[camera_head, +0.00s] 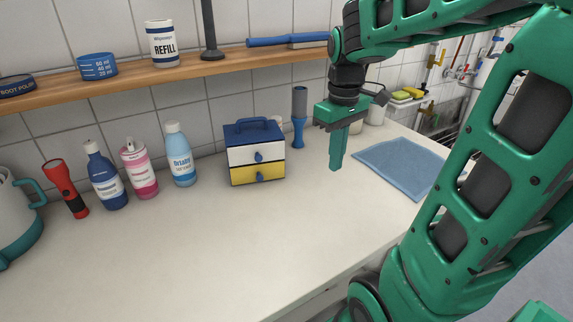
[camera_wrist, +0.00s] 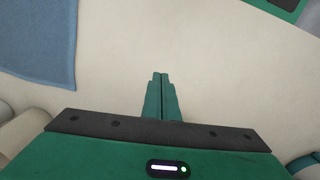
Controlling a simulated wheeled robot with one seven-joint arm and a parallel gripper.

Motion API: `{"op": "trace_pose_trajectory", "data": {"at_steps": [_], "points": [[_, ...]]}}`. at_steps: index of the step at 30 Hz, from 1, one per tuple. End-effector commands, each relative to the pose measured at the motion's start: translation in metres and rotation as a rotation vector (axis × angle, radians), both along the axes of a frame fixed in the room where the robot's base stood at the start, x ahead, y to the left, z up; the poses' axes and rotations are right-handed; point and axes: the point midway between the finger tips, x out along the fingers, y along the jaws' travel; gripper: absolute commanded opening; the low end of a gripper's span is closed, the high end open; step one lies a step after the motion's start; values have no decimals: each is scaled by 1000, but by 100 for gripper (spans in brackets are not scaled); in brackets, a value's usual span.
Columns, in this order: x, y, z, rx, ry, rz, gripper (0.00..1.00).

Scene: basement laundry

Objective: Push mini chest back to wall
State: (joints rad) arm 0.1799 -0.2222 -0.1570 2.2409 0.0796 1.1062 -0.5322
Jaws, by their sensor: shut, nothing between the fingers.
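The mini chest (camera_head: 255,153) stands upright on the counter in the head view. The wrist view also shows the closed fingers (camera_wrist: 160,78) over bare counter; the chest is not in that view.
Left of the chest stand a light blue bottle (camera_head: 180,155), a pink bottle (camera_head: 139,170), a dark blue bottle (camera_head: 106,178) and a red flashlight (camera_head: 65,189). A blue cloth (camera_head: 398,166) lies at right. The front counter is clear.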

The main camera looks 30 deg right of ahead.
Motion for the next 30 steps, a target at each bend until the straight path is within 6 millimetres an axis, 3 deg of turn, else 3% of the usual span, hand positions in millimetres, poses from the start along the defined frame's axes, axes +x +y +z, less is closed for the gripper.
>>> {"op": "trace_pose_trajectory", "data": {"at_steps": [1, 3, 6, 10, 17, 30], "points": [[24, 1, 3, 0, 4, 100, 0], [52, 4, 8, 0, 3, 231, 0], [82, 9, 11, 3, 2, 383, 0], [105, 14, 13, 6, 1, 502, 0], [112, 16, -1, 8, 3, 543, 0], [111, 14, -81, 8, 4, 537, 0]]}}
